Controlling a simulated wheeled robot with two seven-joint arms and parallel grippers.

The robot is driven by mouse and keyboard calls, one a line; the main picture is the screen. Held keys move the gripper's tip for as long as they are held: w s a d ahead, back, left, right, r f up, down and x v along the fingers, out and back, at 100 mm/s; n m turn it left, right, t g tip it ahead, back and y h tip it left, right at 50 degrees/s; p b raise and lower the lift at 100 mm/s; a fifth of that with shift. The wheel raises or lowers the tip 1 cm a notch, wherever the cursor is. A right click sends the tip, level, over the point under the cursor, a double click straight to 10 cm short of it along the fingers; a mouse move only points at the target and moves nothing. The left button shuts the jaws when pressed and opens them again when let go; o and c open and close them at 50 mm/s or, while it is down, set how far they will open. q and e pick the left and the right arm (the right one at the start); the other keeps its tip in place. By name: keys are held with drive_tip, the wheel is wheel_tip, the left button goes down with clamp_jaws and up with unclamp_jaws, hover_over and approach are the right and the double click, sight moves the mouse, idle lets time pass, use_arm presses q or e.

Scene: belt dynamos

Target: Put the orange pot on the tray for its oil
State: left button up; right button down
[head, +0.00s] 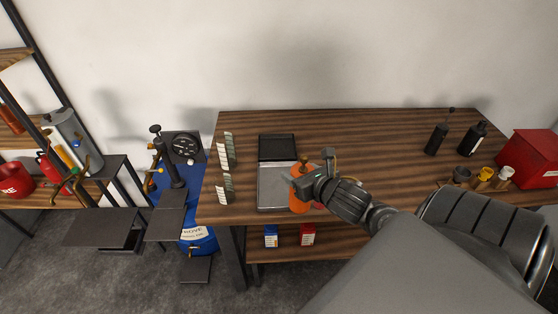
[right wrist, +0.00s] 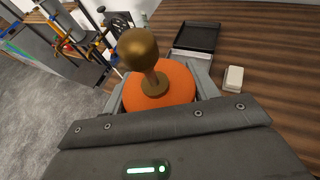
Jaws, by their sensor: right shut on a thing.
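The orange pot (head: 298,203) has a brass knob on top. It also shows close up in the right wrist view (right wrist: 160,88). My right gripper (head: 302,187) is shut on the pot, with a finger on each side of it. The pot is near the table's front edge, at the right side of the silver tray in the head view. I cannot tell whether it touches the tray or hangs above it. My left gripper is not in view.
Two rows of upright pale cards (head: 227,150) stand left of the trays. A small white block (right wrist: 233,78) lies on the table in the wrist view. Dark bottles (head: 437,138), small pots (head: 481,175) and a red box (head: 531,158) stand at the right. The table's back middle is clear.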

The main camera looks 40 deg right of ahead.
drive_tip(key=shift+s+d, duration=0.2)
drive_tip(key=shift+d, duration=0.05)
drive_tip(key=shift+w+f+b, duration=0.15)
drive_tip(key=shift+b, duration=0.35)
drive_tip(key=b+x, duration=0.4)
drive_tip(key=b, duration=0.1)
drive_tip(key=shift+d+f, duration=0.15)
drive_tip(key=shift+d, duration=0.05)
drive_tip(key=s+f+b+x, duration=0.1)
drive_tip(key=b+x, duration=0.4)
drive_tip(key=x, duration=0.6)
drive_tip(key=shift+d+f, duration=0.2)
drive_tip(key=shift+f, duration=0.55)
drive_tip(key=f+b, duration=0.1)
drive_tip(key=f, duration=0.1)
drive_tip(key=w+f+b, duration=0.1)
drive_tip(key=f, duration=0.1)
drive_tip(key=shift+d+b, duration=0.1)
drive_tip(key=shift+b, duration=0.3)
drive_tip(key=shift+s, duration=0.1)
